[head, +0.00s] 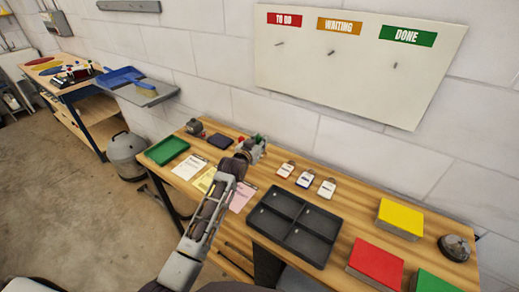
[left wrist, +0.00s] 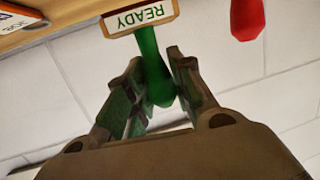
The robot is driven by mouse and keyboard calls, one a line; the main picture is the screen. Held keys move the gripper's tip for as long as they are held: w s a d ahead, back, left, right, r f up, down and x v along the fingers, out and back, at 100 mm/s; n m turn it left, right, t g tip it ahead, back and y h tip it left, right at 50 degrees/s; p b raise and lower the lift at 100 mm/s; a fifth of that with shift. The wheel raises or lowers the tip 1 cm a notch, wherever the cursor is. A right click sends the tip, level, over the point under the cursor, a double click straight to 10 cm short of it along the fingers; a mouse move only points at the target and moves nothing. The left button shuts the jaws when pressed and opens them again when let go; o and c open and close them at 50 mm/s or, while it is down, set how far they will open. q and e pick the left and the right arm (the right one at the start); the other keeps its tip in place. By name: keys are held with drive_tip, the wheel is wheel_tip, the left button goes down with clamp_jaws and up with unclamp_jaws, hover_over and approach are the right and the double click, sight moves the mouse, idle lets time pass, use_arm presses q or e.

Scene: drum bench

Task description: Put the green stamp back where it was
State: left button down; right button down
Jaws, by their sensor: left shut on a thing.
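The green stamp has a green handle (left wrist: 150,65) and a wooden base with a READY label (left wrist: 140,16) in the left wrist view. My left gripper (head: 257,150) is above the back of the bench in the head view, and its fingers (left wrist: 160,85) are shut on the green handle. In the head view the gripper mostly hides the stamp. A red stamp handle (left wrist: 247,18) is close by, apart from the fingers, in the left wrist view. Whether the green stamp's base touches anything is not clear. My right gripper is not in view.
A dark divided tray (head: 297,227) lies at the bench front. Three tags (head: 305,179) lie behind it. Yellow (head: 400,217), red (head: 376,264) and green (head: 437,282) blocks and a bell (head: 455,247) stand right. Papers (head: 190,167) and a green tray (head: 166,150) lie left.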

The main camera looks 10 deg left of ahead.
use_arm(q)
drive_tip(key=shift+f, duration=1.85)
drive_tip(key=shift+f, duration=0.15)
drive_tip(key=c, duration=1.2)
unclamp_jaws()
drive_tip(key=shift+c, duration=0.2)
drive_tip(key=shift+v, duration=6.05)
